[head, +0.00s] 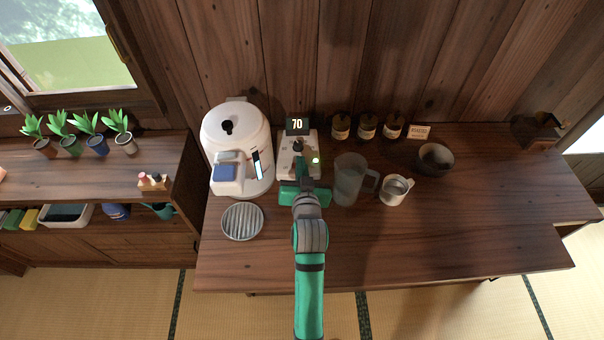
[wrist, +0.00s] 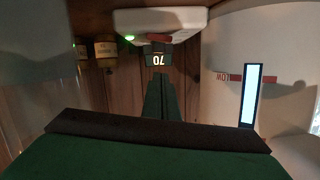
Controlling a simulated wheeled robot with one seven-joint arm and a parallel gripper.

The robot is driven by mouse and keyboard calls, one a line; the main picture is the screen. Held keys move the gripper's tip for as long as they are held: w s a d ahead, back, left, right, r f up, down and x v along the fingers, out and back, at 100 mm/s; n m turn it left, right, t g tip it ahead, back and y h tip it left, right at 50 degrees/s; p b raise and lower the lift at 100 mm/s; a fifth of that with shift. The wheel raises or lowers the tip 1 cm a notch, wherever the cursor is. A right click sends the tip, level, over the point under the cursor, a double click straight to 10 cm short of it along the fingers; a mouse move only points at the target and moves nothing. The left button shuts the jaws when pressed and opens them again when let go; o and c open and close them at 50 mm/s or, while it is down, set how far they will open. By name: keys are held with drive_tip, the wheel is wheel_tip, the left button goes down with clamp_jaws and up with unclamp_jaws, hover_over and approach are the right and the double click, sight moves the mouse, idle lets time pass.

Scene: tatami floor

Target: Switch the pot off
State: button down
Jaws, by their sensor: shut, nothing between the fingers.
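A large white electric pot (head: 222,128) with a dark knob on top and blue-grey buttons stands at the back left of the wooden counter. In the wrist view the pot (wrist: 225,115) shows a lit level window with a red "LOW" mark. Beside it is a small white unit (head: 285,158) with a dark display (head: 297,126) reading 70 and a glowing green light (head: 316,160). The unit (wrist: 185,18) also shows upside down in the wrist view. My green gripper (head: 299,164) is shut and empty in front of the unit, partly hiding it. Contact cannot be told.
A round slatted drip tray (head: 242,221) lies left of my arm. A clear jug (head: 348,180), a metal cup (head: 396,190) and a dark bowl (head: 435,160) stand to the right. Several jars line the back wall. The counter's right front is clear.

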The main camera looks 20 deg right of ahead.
drive_tip(key=x, duration=0.3)
drive_tip(key=shift+a, duration=0.1)
drive_tip(key=f, duration=0.2)
drive_tip(key=shift+s+a+f, duration=0.1)
drive_tip(key=shift+a+f, duration=0.2)
drive_tip(key=shift+f, duration=0.65)
